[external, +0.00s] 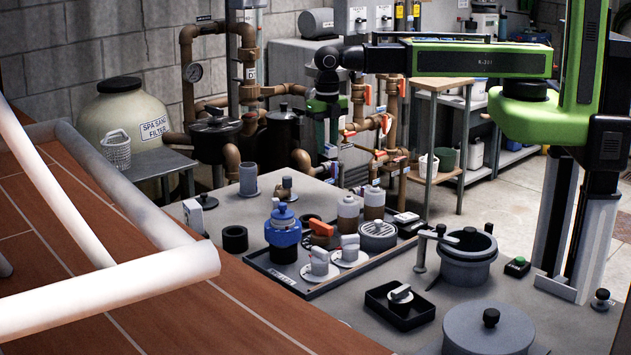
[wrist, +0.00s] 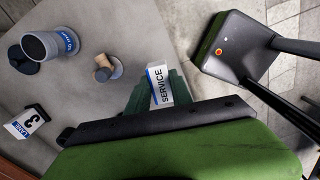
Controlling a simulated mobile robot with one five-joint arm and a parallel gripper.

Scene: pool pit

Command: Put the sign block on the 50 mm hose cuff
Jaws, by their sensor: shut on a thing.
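My gripper (wrist: 160,92) is shut on the sign block (wrist: 161,85), a white block with a blue stripe and the word SERVICE. In the external view my gripper (external: 329,148) hangs at the far side of the grey deck, with the small block at its tip, partly hidden.
A small brown fitting (external: 286,190) stands right of the cuff, between it and my gripper. A white block marked 3 (wrist: 31,121) stands at left. A black tray (external: 290,278) holds a blue pump and bottles. Brown pipes (external: 302,160) rise behind the deck.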

